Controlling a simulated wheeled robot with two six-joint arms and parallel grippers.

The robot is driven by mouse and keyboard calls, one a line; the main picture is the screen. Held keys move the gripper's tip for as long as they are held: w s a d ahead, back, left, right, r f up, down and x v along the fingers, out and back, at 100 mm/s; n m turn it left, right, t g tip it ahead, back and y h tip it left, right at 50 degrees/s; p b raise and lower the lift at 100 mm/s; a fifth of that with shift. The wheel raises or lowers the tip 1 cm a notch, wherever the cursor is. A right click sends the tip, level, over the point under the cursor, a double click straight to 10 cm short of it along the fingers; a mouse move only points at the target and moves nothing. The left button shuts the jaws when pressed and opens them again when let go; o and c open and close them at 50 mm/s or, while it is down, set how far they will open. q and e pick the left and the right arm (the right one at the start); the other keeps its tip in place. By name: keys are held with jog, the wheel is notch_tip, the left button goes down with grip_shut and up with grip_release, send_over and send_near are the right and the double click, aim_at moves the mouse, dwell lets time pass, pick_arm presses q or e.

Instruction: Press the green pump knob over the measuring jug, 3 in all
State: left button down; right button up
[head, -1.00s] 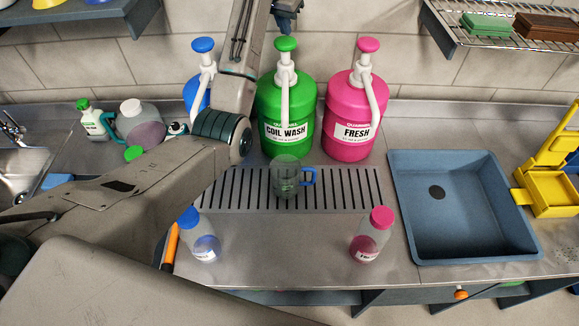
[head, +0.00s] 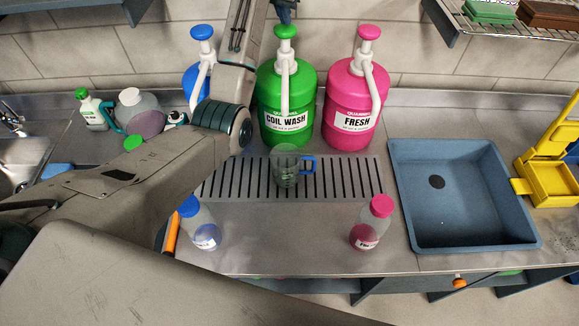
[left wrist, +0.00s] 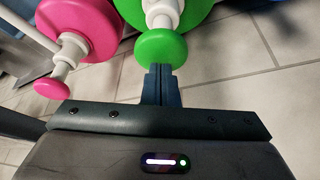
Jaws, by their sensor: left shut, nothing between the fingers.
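The green pump knob (head: 286,32) tops the green COIL WASH jug (head: 273,105), its white spout pointing down toward the front. The measuring jug (head: 287,166), clear with a blue handle, stands on the slotted drain grille below that spout. My left gripper (head: 285,14) is just above the green knob at the top of the head view, partly cut off by the edge. In the left wrist view its shut, empty fingers (left wrist: 161,72) reach the edge of the green knob (left wrist: 160,50); I cannot tell whether they touch. My right gripper is not in view.
A pink FRESH jug (head: 349,108) stands to the right, and a blue-knobbed jug (head: 203,70) is partly hidden behind my left arm. Two small bottles, blue-capped (head: 199,222) and pink-capped (head: 371,224), stand in front. A blue-grey basin (head: 405,220) lies right.

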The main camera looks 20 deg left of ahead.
aim_at(284, 28)
pick_arm(q)
jog(key=shift+f, duration=2.35)
jog(key=shift+r, duration=2.8)
jog(key=shift+f, duration=0.15)
jog(key=shift+f, duration=2.6)
jog(key=shift+r, duration=2.75)
